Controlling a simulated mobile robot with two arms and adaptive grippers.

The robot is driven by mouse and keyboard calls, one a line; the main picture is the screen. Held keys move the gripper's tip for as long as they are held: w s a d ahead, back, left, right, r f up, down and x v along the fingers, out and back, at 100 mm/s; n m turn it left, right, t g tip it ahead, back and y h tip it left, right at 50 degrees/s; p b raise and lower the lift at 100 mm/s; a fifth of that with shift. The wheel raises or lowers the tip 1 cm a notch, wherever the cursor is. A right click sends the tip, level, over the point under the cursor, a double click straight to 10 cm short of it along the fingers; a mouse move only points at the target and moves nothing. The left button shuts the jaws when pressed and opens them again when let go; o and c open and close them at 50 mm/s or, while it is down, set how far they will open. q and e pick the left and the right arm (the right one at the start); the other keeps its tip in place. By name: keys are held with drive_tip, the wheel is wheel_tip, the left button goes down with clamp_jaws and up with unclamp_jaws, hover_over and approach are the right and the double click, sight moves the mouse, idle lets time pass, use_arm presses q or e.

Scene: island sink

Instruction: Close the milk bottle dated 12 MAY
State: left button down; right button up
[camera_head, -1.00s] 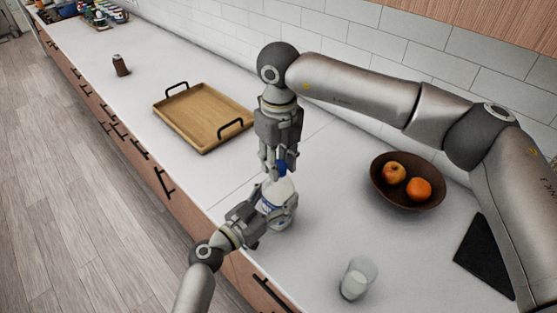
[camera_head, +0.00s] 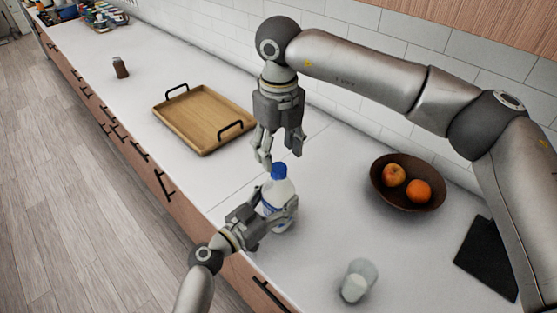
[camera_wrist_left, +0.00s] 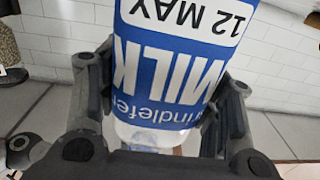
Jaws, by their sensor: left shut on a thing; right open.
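The milk bottle (camera_head: 279,190) stands upright on the counter, white with a blue label. In the left wrist view, the bottle's label (camera_wrist_left: 180,60) appears upside down and reads MILK and 12 MAY. A blue cap (camera_head: 279,171) sits on top of its neck. My left gripper (camera_head: 276,212) is shut around the bottle's body from the left; its fingers flank the bottle in the left wrist view (camera_wrist_left: 165,105). My right gripper (camera_head: 281,158) is open and empty, pointing down just above the cap. Whether the cap is fully tight cannot be told.
A wooden tray (camera_head: 180,122) with black handles lies behind and to the left. A brown bowl (camera_head: 411,204) with fruit and a dark flat board (camera_head: 487,258) are to the right. A glass (camera_head: 358,280) with white contents stands in front. A small brown jar (camera_head: 121,67) is far back.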

wheel_tip(320, 180, up, 8)
drive_tip(key=shift+f, duration=0.15)
use_arm(q)
drive_tip(key=shift+c, duration=1.7)
unclamp_jaws()
drive_tip(key=v, duration=1.2)
drive_tip(key=shift+a, duration=0.15)
